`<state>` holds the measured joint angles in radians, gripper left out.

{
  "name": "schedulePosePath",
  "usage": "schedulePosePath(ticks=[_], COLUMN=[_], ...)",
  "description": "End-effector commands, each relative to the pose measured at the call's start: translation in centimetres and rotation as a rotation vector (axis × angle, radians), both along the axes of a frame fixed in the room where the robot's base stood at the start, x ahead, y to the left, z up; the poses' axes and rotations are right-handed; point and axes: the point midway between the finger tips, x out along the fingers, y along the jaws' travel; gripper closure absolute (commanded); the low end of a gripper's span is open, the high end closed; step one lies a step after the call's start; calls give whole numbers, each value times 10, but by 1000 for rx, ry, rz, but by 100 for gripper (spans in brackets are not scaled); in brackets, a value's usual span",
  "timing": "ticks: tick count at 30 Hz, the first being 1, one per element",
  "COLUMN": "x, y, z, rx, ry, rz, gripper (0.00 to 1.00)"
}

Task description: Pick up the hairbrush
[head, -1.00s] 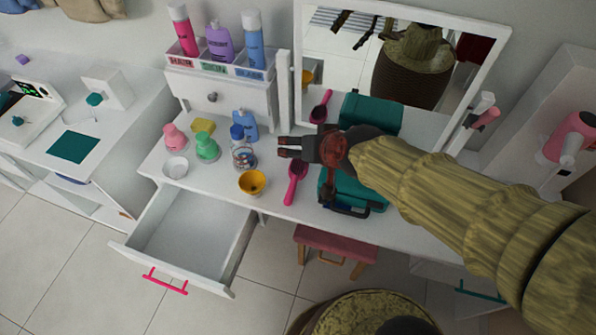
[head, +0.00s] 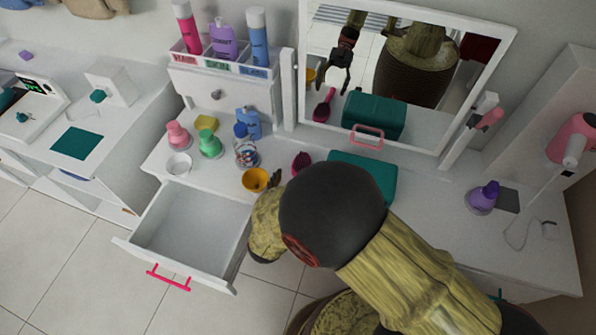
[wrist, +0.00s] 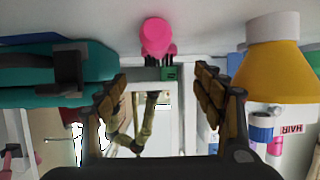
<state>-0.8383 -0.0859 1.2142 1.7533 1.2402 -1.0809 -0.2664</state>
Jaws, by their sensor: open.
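The pink hairbrush (head: 302,161) lies on the white vanity between the yellow cup and the teal case. In the head view my arm hides its handle and only the dark-bristled head end shows. In the wrist view the pink handle end (wrist: 156,38) points at the camera, above the middle of the picture, apart from the fingers. My gripper (wrist: 160,95) is open and empty, one finger on each side of the picture.
The yellow cup (head: 255,180) stands close left of the hairbrush, the teal case (head: 375,172) close right. A jar (head: 246,153) and several bottles stand farther left. An open drawer (head: 190,240) juts out at the front left.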

Motion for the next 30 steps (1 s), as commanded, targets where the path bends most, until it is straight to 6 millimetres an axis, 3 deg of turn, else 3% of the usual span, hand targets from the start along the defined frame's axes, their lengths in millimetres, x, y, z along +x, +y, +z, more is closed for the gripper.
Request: schedulePosePath(ticks=[15, 25, 30], x=[55, 60, 60], y=[-18, -19, -19], z=[-26, -25, -25], rx=[1, 2, 2], ry=[2, 2, 2], rz=[1, 3, 3], gripper=[32, 32, 42])
